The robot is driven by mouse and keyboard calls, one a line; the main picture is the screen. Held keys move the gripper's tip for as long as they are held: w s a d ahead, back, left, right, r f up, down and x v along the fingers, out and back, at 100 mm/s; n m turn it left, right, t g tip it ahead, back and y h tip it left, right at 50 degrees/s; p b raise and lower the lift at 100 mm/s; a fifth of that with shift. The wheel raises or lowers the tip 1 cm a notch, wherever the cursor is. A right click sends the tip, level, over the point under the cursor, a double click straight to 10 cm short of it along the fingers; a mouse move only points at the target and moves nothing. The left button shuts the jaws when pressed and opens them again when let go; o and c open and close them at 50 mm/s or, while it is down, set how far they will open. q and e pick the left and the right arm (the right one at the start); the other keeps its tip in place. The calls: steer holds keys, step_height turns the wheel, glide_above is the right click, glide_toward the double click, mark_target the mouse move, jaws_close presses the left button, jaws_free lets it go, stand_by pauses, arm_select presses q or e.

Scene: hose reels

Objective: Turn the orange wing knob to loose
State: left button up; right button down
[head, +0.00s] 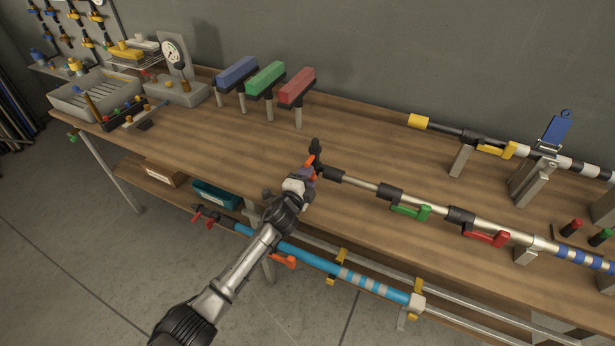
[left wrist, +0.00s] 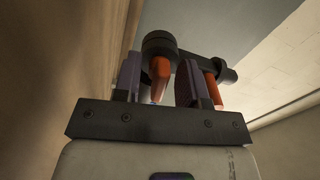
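The orange wing knob (head: 310,160) is on a black fitting at the left end of a silver pole (head: 362,183) over the workbench. In the left wrist view, one orange wing (left wrist: 160,76) reaches between my fingers, and another orange part (left wrist: 212,90) shows outside the right finger. My left gripper (head: 308,174) is at the knob and partly hides it. In the left wrist view my left gripper (left wrist: 158,88) is open around the wing, with a visible gap at the left finger. I cannot tell whether the right finger touches it. My right gripper is not in view.
The pole carries a green lever (head: 411,211) and a red lever (head: 486,238). A blue pole (head: 310,257) runs below the bench front. Blue, green and red blocks (head: 297,86) stand on posts behind. The bench top (head: 220,140) left of the knob is clear.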

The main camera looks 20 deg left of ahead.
arm_select(q)
steer(key=shift+s+a, duration=0.1)
steer(key=shift+s, duration=0.4)
steer(key=s+a+p, duration=0.1)
steer(key=s+p, duration=0.2)
steer(key=s, duration=0.9)
steer(key=shift+s, duration=0.35)
